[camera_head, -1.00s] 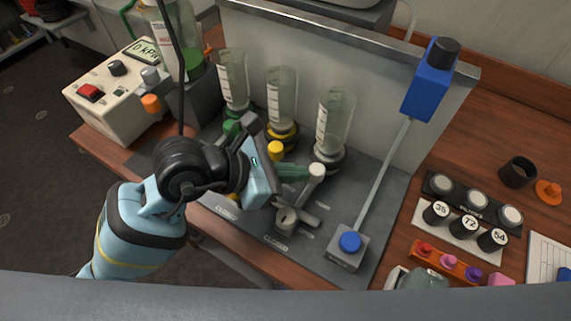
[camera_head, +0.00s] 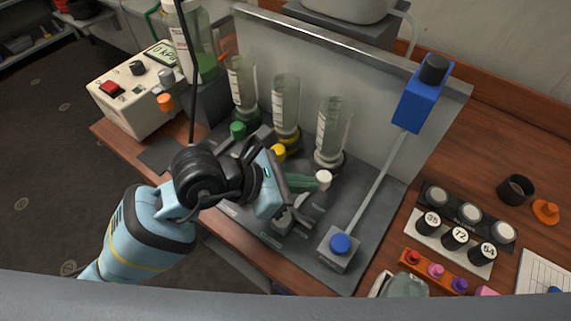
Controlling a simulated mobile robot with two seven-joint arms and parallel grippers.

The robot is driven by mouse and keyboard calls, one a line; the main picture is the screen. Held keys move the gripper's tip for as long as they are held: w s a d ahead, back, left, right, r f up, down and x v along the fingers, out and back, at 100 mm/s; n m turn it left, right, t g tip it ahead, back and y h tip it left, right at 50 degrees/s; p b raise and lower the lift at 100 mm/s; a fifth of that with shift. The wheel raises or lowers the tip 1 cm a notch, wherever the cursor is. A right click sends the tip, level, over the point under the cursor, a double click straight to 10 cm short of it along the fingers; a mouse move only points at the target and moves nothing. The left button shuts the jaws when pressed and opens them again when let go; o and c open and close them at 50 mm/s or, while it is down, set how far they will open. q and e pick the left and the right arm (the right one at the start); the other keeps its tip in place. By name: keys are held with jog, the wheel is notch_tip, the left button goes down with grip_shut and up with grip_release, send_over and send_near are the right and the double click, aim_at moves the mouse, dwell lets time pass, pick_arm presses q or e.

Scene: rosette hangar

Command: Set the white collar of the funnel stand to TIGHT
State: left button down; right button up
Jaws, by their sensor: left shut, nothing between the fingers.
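The funnel stand (camera_head: 375,225) is a grey stand with a tall back panel. It carries three clear funnels, with a green, a yellow and a pale collar. I take the pale ring (camera_head: 329,158) under the rightmost funnel (camera_head: 332,125) for the white collar; its setting is unreadable. A grey lever with a white tip (camera_head: 324,177) stands in front of it. The gripper hides part of the lever's base. My right gripper is not in view.
A blue block (camera_head: 421,97) on a slanted rod and a blue button (camera_head: 341,243) stand right of the funnels. A cream meter box (camera_head: 135,98) is at the left. Numbered pots (camera_head: 455,238) and coloured pegs (camera_head: 436,270) occupy the right of the table.

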pick_arm(q)
jog(key=shift+s+d, duration=0.15)
jog(key=shift+d, duration=0.05)
dwell(0.6)
jog(key=shift+w+a, duration=0.4)
jog(key=shift+w, duration=0.35)
jog(key=shift+a, duration=0.15)
